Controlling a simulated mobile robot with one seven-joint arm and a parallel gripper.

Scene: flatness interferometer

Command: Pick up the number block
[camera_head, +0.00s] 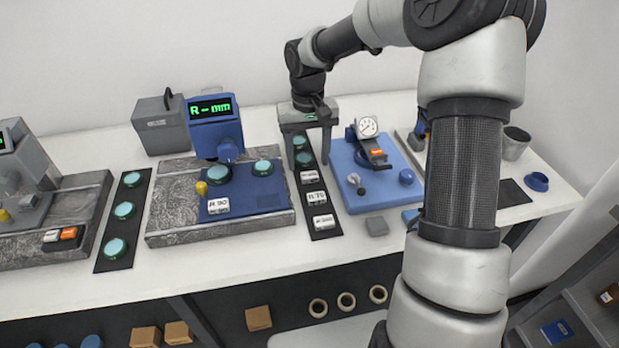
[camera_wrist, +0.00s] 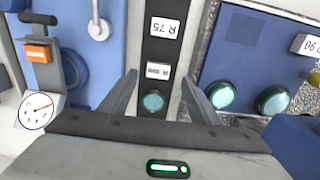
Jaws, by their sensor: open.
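White number blocks stand in a row on a black strip (camera_head: 325,234). The far block (camera_head: 307,177) is near my gripper (camera_head: 308,163); a middle block (camera_head: 315,198) and a near block (camera_head: 323,221) follow. Another white block marked 90 (camera_head: 218,206) sits on a blue mat. In the wrist view my gripper (camera_wrist: 159,75) is open, with a finger on each side of the strip. A small-looking white block (camera_wrist: 157,71) shows between the fingertips, its label hard to read, and is not held. A block marked R 75 (camera_wrist: 164,28) lies beyond it.
Green discs share the strip, one (camera_wrist: 152,102) between my fingers. A blue plate (camera_head: 350,190) with a dial gauge (camera_head: 368,127) lies right of the strip. A stone slab (camera_head: 170,215) with a blue readout unit (camera_head: 215,125) stands left.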

